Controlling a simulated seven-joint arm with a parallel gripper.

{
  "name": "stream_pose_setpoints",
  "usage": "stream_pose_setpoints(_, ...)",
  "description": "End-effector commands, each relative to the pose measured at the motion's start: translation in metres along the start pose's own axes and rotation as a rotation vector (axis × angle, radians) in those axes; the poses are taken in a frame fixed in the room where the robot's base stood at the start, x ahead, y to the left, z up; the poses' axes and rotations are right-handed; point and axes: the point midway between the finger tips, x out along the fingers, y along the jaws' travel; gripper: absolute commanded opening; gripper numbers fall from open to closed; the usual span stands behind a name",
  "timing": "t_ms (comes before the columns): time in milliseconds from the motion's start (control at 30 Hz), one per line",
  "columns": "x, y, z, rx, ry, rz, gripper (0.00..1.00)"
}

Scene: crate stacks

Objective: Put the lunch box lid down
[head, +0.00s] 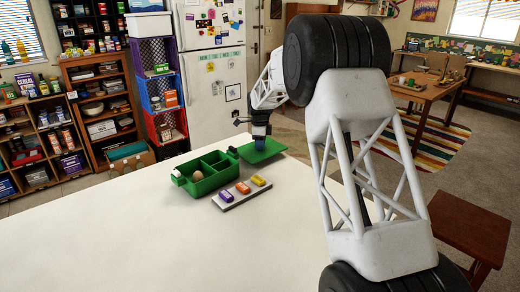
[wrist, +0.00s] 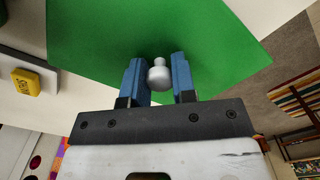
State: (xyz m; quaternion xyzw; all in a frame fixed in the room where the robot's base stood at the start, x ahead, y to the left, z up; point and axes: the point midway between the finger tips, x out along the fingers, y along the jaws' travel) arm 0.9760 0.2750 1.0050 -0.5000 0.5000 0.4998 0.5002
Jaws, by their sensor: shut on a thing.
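The lunch box lid (head: 262,152) is a flat green panel at the table's far right edge in the head view. It also fills the upper part of the wrist view (wrist: 100,40), with a light grey knob (wrist: 159,74) on it. My gripper (head: 260,139) is shut on this knob, its blue fingers (wrist: 159,82) on either side. I cannot tell whether the lid touches the table. The green lunch box (head: 200,186) stands open to the left of the lid, with compartments and a brown round item (head: 197,176) in one.
A grey tray (head: 233,203) with purple, orange and yellow blocks lies in front of the lunch box; the yellow block (wrist: 26,82) shows in the wrist view. The white table (head: 120,240) is clear at the front and left. Colored crates (head: 163,90) are stacked behind.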

Motion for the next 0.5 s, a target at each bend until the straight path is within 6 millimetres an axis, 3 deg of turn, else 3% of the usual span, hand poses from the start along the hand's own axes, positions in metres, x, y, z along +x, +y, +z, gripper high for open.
stream_pose_setpoints(200,0.021,0.000,0.000,0.000,0.000,0.000,0.01)
stream_pose_setpoints(500,0.022,0.000,0.000,0.000,0.000,0.000,0.01)
